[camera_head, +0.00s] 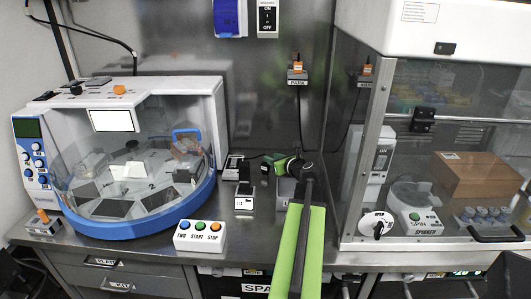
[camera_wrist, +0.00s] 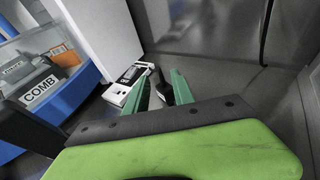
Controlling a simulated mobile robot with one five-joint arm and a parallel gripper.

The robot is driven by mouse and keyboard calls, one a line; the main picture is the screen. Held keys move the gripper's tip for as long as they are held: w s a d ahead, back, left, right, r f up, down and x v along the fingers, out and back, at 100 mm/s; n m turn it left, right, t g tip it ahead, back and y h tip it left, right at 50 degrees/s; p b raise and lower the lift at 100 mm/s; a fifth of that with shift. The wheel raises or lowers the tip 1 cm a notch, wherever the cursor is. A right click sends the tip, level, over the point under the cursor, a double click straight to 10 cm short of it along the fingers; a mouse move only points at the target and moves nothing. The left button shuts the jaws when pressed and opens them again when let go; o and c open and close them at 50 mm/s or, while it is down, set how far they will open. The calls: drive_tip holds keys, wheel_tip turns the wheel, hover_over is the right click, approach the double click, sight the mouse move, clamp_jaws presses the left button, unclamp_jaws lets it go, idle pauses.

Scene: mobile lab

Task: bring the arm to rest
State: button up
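My gripper (camera_head: 277,163) is at the end of my green arm, which reaches out over the back of the metal counter. It also shows in the wrist view (camera_wrist: 160,80), with two green fingers standing apart. A small black object (camera_wrist: 163,90) shows in the gap between the fingers. It seems to lie beyond them on the counter, and I see no finger closed on it. A small white device with a display (camera_wrist: 128,85) lies left of the fingers.
A blue-rimmed machine (camera_head: 140,170) stands at left. A button box (camera_head: 200,236) and a white device (camera_head: 244,197) sit on the counter left of my arm. A glass-fronted cabinet (camera_head: 440,150) stands at right, with a spinner (camera_head: 415,205) inside. The metal wall (camera_head: 270,100) is close behind my gripper.

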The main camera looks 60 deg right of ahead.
drive_tip(key=shift+v, duration=1.45)
